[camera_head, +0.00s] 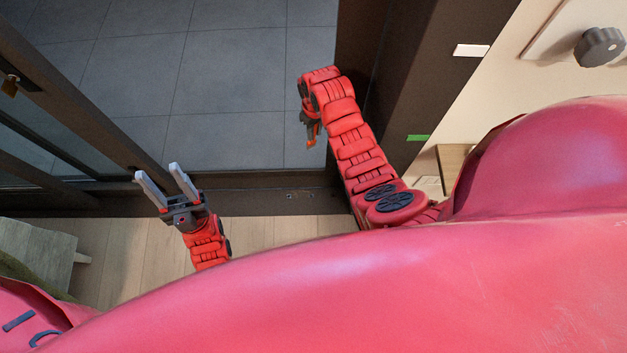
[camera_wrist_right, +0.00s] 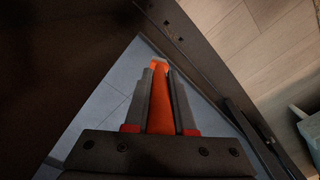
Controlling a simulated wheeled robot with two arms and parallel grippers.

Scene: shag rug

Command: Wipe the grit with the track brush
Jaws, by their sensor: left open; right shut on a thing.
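My right gripper (camera_head: 310,130) is shut on an orange tool, which I take for the track brush (camera_wrist_right: 160,98). In the right wrist view, its orange body lies between the two grey fingers and extends slightly past their tips; no bristles can be made out. In the head view the right gripper points down over the grey tiles, just beyond the dark door track (camera_head: 258,190). A few tiny marks (camera_head: 291,196) show on the track; I cannot tell whether they are grit or fittings. My left gripper (camera_head: 163,177) is open and empty, near the track's left part.
A dark door frame (camera_head: 395,80) rises right of my right arm. A dark glazed door panel (camera_head: 75,110) with a brass lock stands at left. Wooden floor (camera_head: 130,250) lies on the near side, with a grey bench (camera_head: 38,255) at lower left.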

